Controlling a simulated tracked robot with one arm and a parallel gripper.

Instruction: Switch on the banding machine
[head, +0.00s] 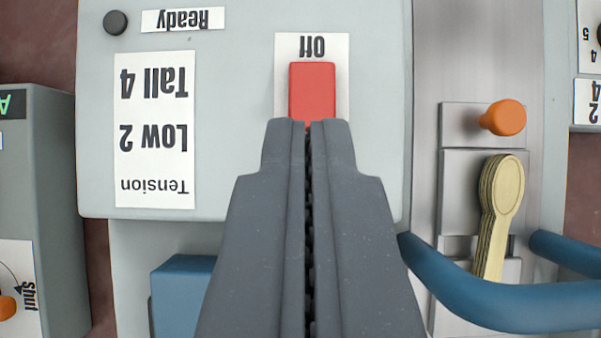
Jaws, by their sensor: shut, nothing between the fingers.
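The banding machine's pale grey panel (237,70) fills the upper middle of the head view, with its lettering upside down. My gripper (308,124) is shut and empty, pointing up the picture. Its fingertips overlap the lower end of the red switch. I cannot tell whether they touch it. The part of the switch and label behind the fingertips is hidden. A dark round "Ready" lamp (115,22) at the top left looks unlit.
A label (154,130) reads "Tension, Low 2, Tall 4". At right, wooden spoons (500,195) stand stacked in a metal holder below an orange knob (504,118). Blue bars (500,304) cross the lower right. A grey box (55,190) stands at left; a blue block (180,295) sits below the panel.

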